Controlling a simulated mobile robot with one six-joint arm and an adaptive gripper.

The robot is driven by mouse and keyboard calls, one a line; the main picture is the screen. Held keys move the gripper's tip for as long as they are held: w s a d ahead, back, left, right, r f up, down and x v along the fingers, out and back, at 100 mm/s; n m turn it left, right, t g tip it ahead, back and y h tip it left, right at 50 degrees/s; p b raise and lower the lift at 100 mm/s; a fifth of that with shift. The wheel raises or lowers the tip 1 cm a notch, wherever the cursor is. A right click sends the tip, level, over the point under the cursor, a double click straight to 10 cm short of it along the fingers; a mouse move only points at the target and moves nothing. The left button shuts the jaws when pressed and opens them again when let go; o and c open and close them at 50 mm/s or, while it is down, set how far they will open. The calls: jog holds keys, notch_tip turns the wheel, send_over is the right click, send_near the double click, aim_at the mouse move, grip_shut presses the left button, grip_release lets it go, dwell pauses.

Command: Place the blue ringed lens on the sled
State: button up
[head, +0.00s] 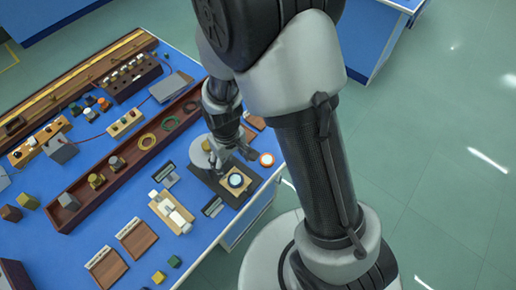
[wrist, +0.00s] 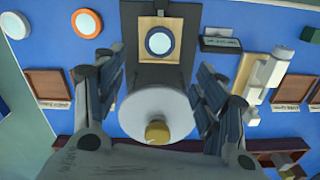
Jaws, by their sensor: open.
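In the head view my gripper (head: 238,153) is beside the sled, apart from the lens.
A grey round housing with a brass knob (wrist: 157,132) stands below my fingers. White blocks (wrist: 262,75) and a brown tray (wrist: 293,86) are at right.

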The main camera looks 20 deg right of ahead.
jog(key=s+d+r+m+t, duration=0.1)
jog(key=d+r, duration=0.2)
jog(key=r, duration=0.6)
jog(key=s+d+r+m+t, duration=0.1)
jog(key=s+d+r, duration=0.15)
jog(key=r, duration=0.75)
jog(key=s+d+r+m+t, duration=0.2)
jog(key=s+d+r, duration=0.3)
jog(key=s+r, duration=0.3)
jog(key=shift+s+d+r+m+t, duration=0.15)
jog(key=shift+s+r+m+t, duration=0.15)
jog(key=shift+s, duration=0.7)
